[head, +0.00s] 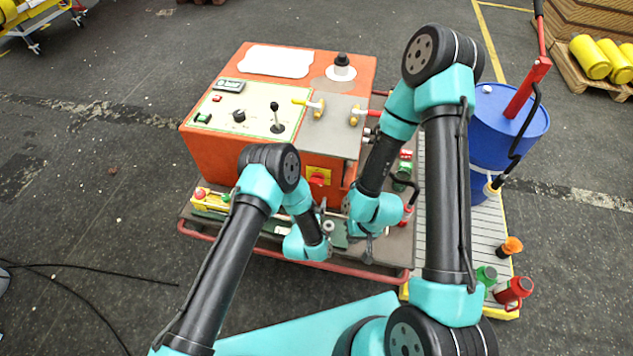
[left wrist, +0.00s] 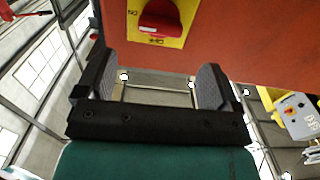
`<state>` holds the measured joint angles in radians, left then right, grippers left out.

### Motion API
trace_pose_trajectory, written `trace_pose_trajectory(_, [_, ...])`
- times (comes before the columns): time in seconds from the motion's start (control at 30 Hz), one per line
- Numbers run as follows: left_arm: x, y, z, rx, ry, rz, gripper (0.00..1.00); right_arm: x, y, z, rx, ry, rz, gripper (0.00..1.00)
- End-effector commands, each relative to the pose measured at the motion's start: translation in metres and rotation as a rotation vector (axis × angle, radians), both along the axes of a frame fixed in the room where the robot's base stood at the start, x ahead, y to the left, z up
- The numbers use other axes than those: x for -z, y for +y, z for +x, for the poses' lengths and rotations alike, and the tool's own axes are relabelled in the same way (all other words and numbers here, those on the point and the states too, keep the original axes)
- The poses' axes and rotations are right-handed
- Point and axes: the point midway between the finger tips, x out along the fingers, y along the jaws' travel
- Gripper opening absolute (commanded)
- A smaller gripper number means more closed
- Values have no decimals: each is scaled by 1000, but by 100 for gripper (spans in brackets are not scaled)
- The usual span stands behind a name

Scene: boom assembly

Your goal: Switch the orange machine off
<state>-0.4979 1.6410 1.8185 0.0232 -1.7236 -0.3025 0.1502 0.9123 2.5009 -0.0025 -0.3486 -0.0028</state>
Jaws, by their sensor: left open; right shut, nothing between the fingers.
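The orange machine (head: 225,150) stands in the middle of the head view. A red rotary switch (head: 317,179) on a yellow plate is on its front face. My right gripper (head: 368,252) is shut, empty and pointing down, right of the left one.
The machine's top carries a control panel (head: 238,112) with a lever, and two yellow-handled valves (head: 316,107). A small yellow control box (head: 210,201) sits at the lower left. A blue barrel (head: 505,125) with a pump stands right. Red and green flasks (head: 513,290) stand lower right.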

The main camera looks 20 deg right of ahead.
Motion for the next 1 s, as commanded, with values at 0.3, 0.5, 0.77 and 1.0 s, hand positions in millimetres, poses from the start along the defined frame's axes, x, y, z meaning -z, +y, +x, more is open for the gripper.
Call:
trace_pose_trajectory(0.3, [-1, -26, 48, -1, -2, -1, 87, 0, 0, 0, 0, 0, 0, 0])
trace_pose_trajectory(0.5, [0, -38, 70, 0, -1, 0, 87, 0, 0, 0, 0, 0, 0, 0])
trace_pose_trajectory(0.77, [0, -42, 77, 0, 1, 0, 87, 0, 0, 0, 0, 0, 0, 0])
trace_pose_trajectory(1.0, [0, -42, 76, 0, 0, 0, 79, 0, 0, 0, 0, 0, 0, 0])
